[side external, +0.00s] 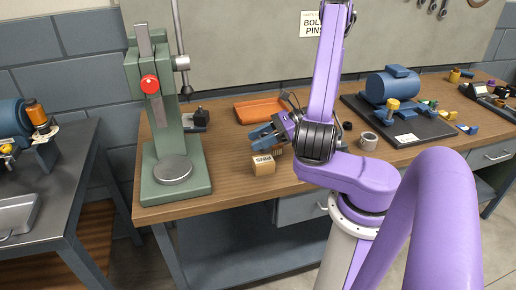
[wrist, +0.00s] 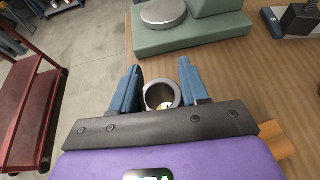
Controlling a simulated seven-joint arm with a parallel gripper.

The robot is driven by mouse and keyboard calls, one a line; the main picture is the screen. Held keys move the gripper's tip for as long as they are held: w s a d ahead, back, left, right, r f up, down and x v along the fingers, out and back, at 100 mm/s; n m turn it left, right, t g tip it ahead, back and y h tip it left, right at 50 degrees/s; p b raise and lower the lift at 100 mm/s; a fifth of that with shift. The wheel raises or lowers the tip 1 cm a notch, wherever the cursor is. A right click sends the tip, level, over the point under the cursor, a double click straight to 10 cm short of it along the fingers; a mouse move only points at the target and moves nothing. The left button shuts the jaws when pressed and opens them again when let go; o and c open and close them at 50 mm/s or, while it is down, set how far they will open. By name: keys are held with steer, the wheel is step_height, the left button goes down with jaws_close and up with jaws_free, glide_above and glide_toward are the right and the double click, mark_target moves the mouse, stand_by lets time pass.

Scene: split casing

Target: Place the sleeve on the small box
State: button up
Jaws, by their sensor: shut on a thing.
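The sleeve (wrist: 151,98), a grey metal ring with an open bore, sits between the blue fingers of my gripper (wrist: 160,80) in the wrist view. My gripper (side external: 262,134) is shut on it. The small box (side external: 263,167) is tan cardboard with a printed label, and stands near the bench's front edge. In the side view my gripper is just above and behind the box in the picture. A tan corner, likely the box (wrist: 279,139), shows at lower right in the wrist view, partly hidden by my gripper. The held sleeve is hard to make out in the side view.
A green press (side external: 172,165) stands to the left, with a round metal plate on its base. An orange tray (side external: 259,109) lies behind my gripper. A grey ring (side external: 369,141) and a blue motor (side external: 393,84) on a dark board are to the right.

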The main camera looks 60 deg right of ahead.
steer(key=shift+w+f, duration=0.35)
steer(key=shift+f, duration=0.1)
steer(key=shift+d+f, duration=0.1)
steer(key=shift+f, duration=1.35)
steer(key=shift+f, duration=0.15)
steer(key=o, duration=1.2)
